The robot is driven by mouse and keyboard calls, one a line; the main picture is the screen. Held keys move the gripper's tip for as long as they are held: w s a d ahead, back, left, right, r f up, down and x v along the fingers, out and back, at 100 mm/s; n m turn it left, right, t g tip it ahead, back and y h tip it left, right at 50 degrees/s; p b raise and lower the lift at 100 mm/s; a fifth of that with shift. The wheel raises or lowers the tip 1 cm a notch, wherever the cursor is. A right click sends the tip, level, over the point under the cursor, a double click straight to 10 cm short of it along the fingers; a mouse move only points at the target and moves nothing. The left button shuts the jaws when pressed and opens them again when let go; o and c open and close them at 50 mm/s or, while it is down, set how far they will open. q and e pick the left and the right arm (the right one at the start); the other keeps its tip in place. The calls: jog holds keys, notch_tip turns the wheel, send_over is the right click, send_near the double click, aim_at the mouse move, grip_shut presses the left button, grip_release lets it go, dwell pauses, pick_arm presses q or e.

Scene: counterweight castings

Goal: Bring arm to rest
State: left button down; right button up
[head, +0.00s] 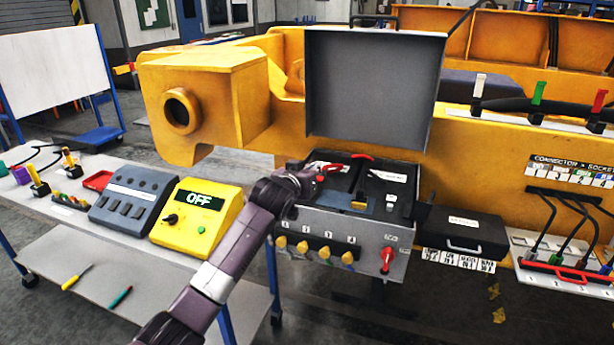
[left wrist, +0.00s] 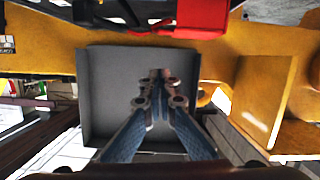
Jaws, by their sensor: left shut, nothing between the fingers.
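My left arm (head: 238,243) comes up from the bottom of the head view, over the gap between the bench and the open case. Its left gripper (head: 309,178) is at the left edge of the open case (head: 330,225), in front of the raised grey lid. In the left wrist view the two fingers of the gripper (left wrist: 160,80) meet at the tips, shut and empty, with the grey lid (left wrist: 105,95) behind them. In the head view the fingertips are small and hard to make out. My right gripper is in neither view.
A bench at left holds a yellow box (head: 193,222) reading OFF and a grey console (head: 130,200). The raised lid (head: 375,85) stands behind the case. A black case (head: 462,232) and cable rack (head: 560,250) are at right. A yellow casting (head: 215,90) fills the back.

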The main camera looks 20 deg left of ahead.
pick_arm(q)
jog(key=b+v, duration=0.2)
jog(key=v, duration=0.4)
jog(key=s+d+f+m+g, duration=0.1)
jog(key=s+d+f+g, duration=0.15)
jog(key=s+f, duration=0.75)
jog(key=s+d+f+g, duration=0.1)
jog(key=s+f+g, duration=0.2)
jog(key=s+f, duration=0.75)
jog(key=s+a+f+m+g, duration=0.1)
jog(key=s+f+g, duration=0.35)
jog(key=s, duration=0.95)
jog(key=s+f+m+g, duration=0.15)
jog(key=s+f, duration=0.55)
jog(key=s, duration=0.8)
notch_tip(320, 180, down, 28)
jog(key=g+b, duration=0.2)
jog(key=s+a+f+b, duration=0.2)
jog(key=s+a+f, duration=0.1)
jog(key=s+f, duration=1.5)
jog(key=shift+s+f+g+y, duration=0.2)
jog(key=shift+f+g+y, duration=0.2)
jog(key=shift+f, duration=0.25)
